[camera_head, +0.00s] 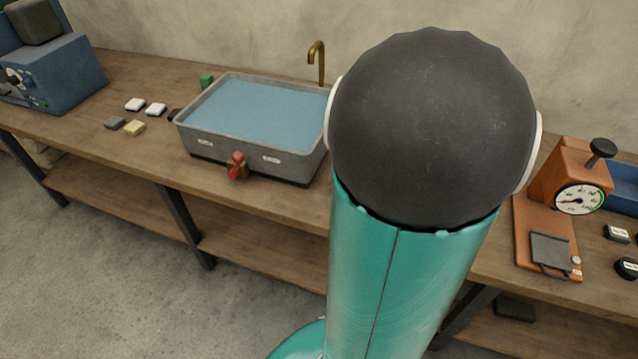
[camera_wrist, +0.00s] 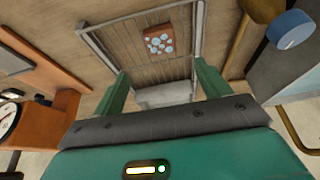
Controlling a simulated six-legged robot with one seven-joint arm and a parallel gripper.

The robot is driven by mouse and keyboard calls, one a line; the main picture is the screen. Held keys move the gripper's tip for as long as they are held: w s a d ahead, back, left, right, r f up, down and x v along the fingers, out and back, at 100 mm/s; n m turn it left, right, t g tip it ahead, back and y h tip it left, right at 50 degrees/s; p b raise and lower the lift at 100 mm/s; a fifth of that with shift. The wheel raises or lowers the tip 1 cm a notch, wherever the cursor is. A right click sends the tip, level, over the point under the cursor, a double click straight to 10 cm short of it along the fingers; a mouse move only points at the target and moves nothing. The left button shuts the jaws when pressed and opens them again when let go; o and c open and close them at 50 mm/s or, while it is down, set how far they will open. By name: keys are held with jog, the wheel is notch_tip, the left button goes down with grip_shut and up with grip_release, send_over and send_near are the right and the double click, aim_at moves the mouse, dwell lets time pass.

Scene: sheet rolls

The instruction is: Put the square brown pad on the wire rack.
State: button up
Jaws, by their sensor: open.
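In the wrist view, a small square brown pad (camera_wrist: 158,41) with pale bluish spots lies inside the outline of a grey metal frame, which looks like the wire rack (camera_wrist: 200,30). Wood-coloured surface shows around the pad. My gripper (camera_wrist: 162,68) is open, its two green fingers apart with the pad beyond their tips. A pale grey piece shows between the fingers; I cannot tell what it is, or whether the gripper holds nothing. The head view shows neither pad nor rack; my arm hides the middle of the bench.
The wooden bench (camera_head: 85,112) holds a water-filled basin (camera_head: 255,112), several small blocks (camera_head: 135,104) and a blue machine (camera_head: 58,75) at left. An orange dial press (camera_head: 570,180) stands at right, also in the wrist view (camera_wrist: 45,125). A blue-capped thing (camera_wrist: 290,29) is at the right there.

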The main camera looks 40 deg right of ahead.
jog(key=w+a+r+n+t+y, duration=0.25)
jog(key=w+a, duration=0.35)
jog(key=a, duration=0.5)
jog(key=w+a+r+n+t+y, duration=0.15)
jog(key=w+a+n, duration=0.35)
jog(key=a, duration=0.6)
jog(key=s+a+r+n, duration=0.2)
jog(key=a+r, duration=0.2)
jog(key=a, duration=0.5)
jog(key=s+a+r+n, duration=0.2)
jog(key=a+r+n, duration=0.1)
jog(key=a, duration=0.7)
jog(key=shift+r, duration=0.7)
